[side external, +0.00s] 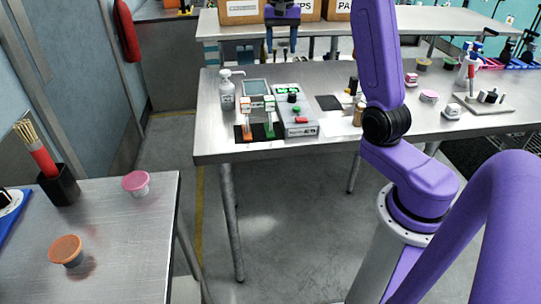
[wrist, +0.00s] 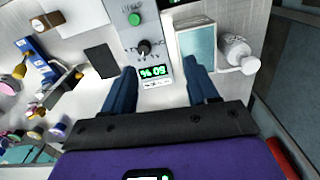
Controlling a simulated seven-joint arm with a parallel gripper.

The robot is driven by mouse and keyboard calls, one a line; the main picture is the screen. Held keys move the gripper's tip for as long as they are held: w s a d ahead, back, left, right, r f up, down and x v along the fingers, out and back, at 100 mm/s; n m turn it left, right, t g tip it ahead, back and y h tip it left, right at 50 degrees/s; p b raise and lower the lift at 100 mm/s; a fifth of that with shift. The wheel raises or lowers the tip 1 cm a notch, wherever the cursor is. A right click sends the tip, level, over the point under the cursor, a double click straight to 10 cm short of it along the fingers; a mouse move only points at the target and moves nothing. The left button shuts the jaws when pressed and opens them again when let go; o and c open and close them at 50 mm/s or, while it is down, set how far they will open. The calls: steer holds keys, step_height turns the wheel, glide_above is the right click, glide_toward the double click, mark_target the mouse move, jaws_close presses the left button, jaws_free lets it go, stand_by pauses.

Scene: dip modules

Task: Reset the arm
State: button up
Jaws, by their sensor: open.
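My gripper (side external: 282,42) is raised above the far side of the steel table (side external: 215,140) in the side external view. Its two dark fingers also show in the wrist view (wrist: 162,92), apart, with nothing held between them. Below them in the wrist view is a grey instrument box (wrist: 152,58) with a green lit display, a black knob and a green button. The box also stands on the table in the side external view (side external: 303,128), with a red button at its front.
A white pump bottle (side external: 227,92) stands at the table's left end, near a small screen (side external: 255,87). Orange and green modules (side external: 269,130) stand on a dark pad. Cups, bottles and a tray (side external: 485,100) lie to the right. A nearer table (side external: 120,240) holds two lidded cups.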

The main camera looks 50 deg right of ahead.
steer(key=s+a+f+n, duration=0.2)
steer(key=s+a+n, duration=0.35)
steer(key=a, duration=0.55)
steer(key=s+a+f+n, duration=0.1)
steer(key=s+a+n, duration=0.45)
steer(key=a, duration=0.65)
steer(key=s+a+f+n, duration=0.1)
steer(key=s+f+n, duration=0.1)
steer(key=s, duration=0.5)
steer(key=s+a+f+n, duration=0.1)
steer(key=s+f+n, duration=0.1)
steer(key=s+n, duration=0.3)
steer(key=s+a+f+n, duration=0.1)
steer(key=s+n, duration=0.3)
steer(key=s, duration=0.5)
steer(key=shift+s+f, duration=0.15)
steer(key=shift+f, duration=0.3)
